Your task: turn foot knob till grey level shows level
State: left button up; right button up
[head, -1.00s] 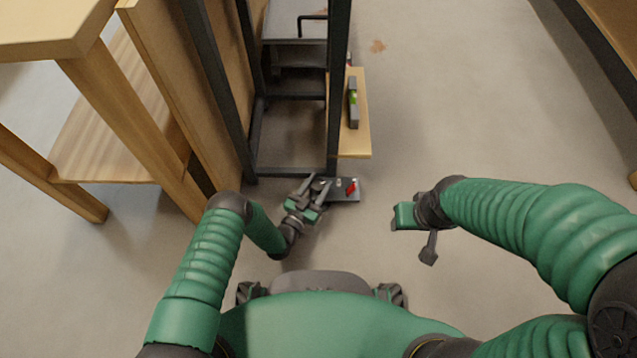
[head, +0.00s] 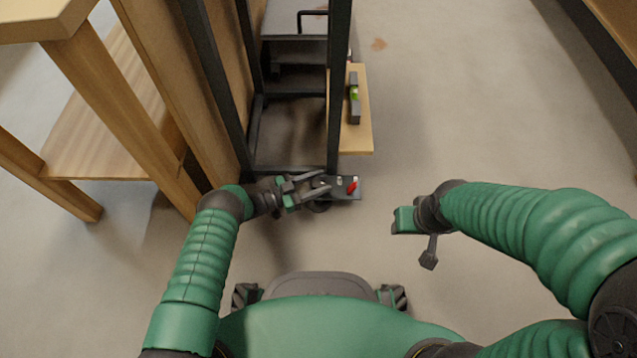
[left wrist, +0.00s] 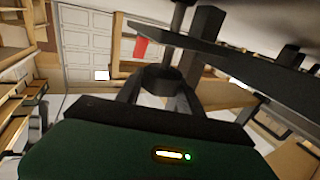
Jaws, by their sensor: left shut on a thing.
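The grey level (head: 354,98), with a green vial, lies on a pale wooden board (head: 358,140) beside the black frame. I cannot read its bubble at this size. The foot knob (left wrist: 165,80) is a dark round piece on a rod under a dark plate (left wrist: 235,58). In the head view the knob (head: 319,207) is mostly covered by my left gripper (head: 322,190), which comes at it from the left. In the left wrist view the two fingers are shut around the knob. My right gripper (head: 415,228) hangs apart over the floor; its jaws are unclear.
A dark bracket (head: 345,194) with a red lever (head: 352,187) sits at the frame's foot, right of my left gripper. Black uprights (head: 340,70) rise behind it. A wooden table (head: 85,90) stands on the left.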

dwell(0.4)
pick_arm(q)
jog(key=o, duration=1.4)
jog(key=p+v, duration=0.1)
jog(key=v, duration=1.6)
jog(key=shift+w+f, duration=0.1)
